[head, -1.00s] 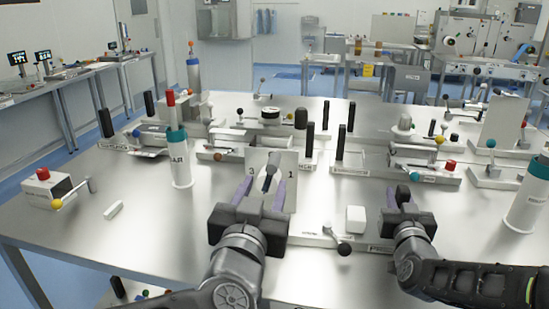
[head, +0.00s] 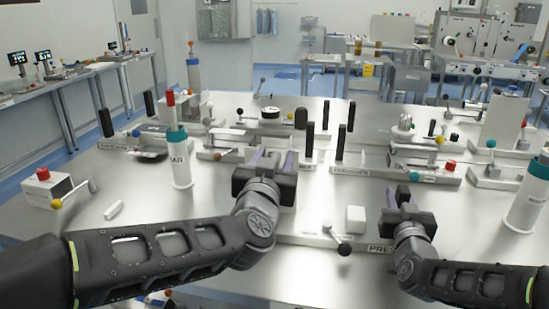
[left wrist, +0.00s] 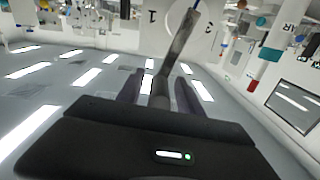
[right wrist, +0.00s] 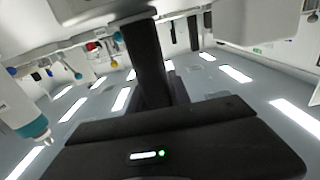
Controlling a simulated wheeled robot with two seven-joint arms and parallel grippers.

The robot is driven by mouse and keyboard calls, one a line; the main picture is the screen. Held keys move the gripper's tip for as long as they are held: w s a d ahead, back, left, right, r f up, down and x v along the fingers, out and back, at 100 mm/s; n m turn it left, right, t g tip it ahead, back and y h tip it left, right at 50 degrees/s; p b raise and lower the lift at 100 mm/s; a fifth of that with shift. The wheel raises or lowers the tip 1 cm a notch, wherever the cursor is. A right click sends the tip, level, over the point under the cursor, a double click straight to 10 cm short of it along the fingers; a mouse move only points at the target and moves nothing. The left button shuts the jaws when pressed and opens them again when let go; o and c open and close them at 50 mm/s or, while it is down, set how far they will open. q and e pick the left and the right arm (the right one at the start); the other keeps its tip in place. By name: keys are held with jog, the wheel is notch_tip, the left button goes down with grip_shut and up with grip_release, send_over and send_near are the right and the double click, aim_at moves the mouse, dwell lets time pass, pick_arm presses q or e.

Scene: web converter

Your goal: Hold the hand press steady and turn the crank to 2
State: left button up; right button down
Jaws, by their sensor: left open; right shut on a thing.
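My left gripper (head: 270,160) is open in front of the crank's dial plate and hides it in the head view. In the left wrist view, the white dial plate (left wrist: 180,17) shows the numbers 1 and 3; no 2 is readable. The grey crank handle (left wrist: 180,45) reaches down from the plate toward the space between the left fingers; contact cannot be told. My right gripper (head: 403,198) is shut on a dark upright handle (right wrist: 147,55) of the hand press. The press label (head: 380,248) is partly covered by my right arm.
A white bottle with a teal band (head: 179,160) stands at left, another bottle (head: 527,205) at right. Several fixtures with levers fill the bench behind.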

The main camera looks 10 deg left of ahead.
pick_arm(q)
grip_shut()
dwell(0.4)
jog(key=shift+a, duration=0.1)
dwell(0.9)
